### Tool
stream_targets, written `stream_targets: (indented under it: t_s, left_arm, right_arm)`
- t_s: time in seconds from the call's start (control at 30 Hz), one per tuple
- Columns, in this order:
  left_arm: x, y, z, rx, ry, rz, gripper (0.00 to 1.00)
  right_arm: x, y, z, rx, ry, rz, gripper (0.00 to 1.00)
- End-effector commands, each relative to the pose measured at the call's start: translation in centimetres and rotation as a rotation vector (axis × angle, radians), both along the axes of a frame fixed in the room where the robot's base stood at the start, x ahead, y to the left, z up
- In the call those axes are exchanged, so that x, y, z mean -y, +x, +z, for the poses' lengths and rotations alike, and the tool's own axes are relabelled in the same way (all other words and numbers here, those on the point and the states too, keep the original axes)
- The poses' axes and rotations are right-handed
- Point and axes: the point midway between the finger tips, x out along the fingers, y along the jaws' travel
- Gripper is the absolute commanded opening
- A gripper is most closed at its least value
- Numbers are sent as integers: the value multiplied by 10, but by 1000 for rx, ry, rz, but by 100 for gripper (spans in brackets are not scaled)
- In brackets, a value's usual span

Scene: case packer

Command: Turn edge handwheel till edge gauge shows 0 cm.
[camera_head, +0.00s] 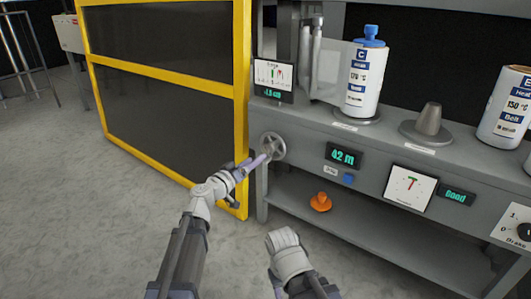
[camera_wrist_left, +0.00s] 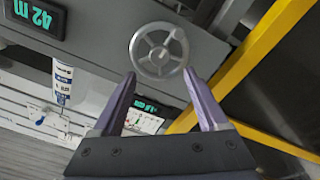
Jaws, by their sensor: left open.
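The edge handwheel (camera_head: 278,147) is a grey spoked wheel on the front of the machine's left end. In the left wrist view the handwheel (camera_wrist_left: 159,53) faces me just ahead of the fingertips. My left gripper (camera_head: 258,161) is open at the wheel, with its purple fingers (camera_wrist_left: 160,74) apart towards either side of the lower rim. I cannot tell whether they touch it. The gauge (camera_head: 273,76) above the wheel has a white dial with red and green marks. Its small green digits are too blurred to read surely. My right forearm shows at the bottom; its fingers do not show.
A yellow-framed dark guard panel (camera_head: 244,110) stands close left of the wheel. To the right are a "42 m" display (camera_head: 343,156), a blue button (camera_head: 348,178) and a second dial (camera_head: 409,189). An orange object (camera_head: 321,202) lies on the lower shelf. The floor in front is clear.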

Motion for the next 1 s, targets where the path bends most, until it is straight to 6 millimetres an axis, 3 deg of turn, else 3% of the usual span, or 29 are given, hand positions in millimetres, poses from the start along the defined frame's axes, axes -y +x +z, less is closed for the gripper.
stream_targets:
  t_s: [0.5, 0.8, 1.0]
  left_arm:
    - [41, 57, 0, -1, 0, -3, 76]
    - [43, 58, 0, -1, 1, -2, 76]
    - [43, 58, 0, -1, 1, -2, 55]
  right_arm:
    - [0, 0, 0, 0, 0, 0, 50]
    - [0, 0, 0, 0, 0, 0, 50]
    - [0, 0, 0, 0, 0, 0, 50]
